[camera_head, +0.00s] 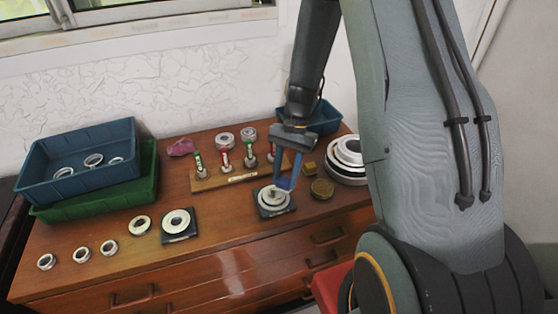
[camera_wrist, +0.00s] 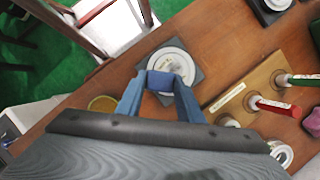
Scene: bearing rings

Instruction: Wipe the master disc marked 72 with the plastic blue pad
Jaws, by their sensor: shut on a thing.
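My gripper (camera_wrist: 161,78) is shut on a blue block, which looks like the plastic blue pad (camera_wrist: 160,83), held between its fingertips in the wrist view. In the head view, my gripper (camera_head: 284,184) reaches down over a pale metal disc (camera_head: 265,203) on a dark square mat (camera_head: 291,208). The same disc (camera_wrist: 178,59) shows just beyond the fingertips in the wrist view, partly hidden by them. I cannot tell whether the pad touches it. A second ringed disc (camera_head: 178,221) sits on another dark mat to the left. No number is readable on either disc.
A wooden rack (camera_head: 215,183) with red and green handled gauges stands behind the near disc. A brass-coloured round piece (camera_head: 322,188) and stacked large rings (camera_head: 347,160) are to the right. Blue and green bins (camera_head: 80,180) and several loose rings (camera_head: 82,254) are at left.

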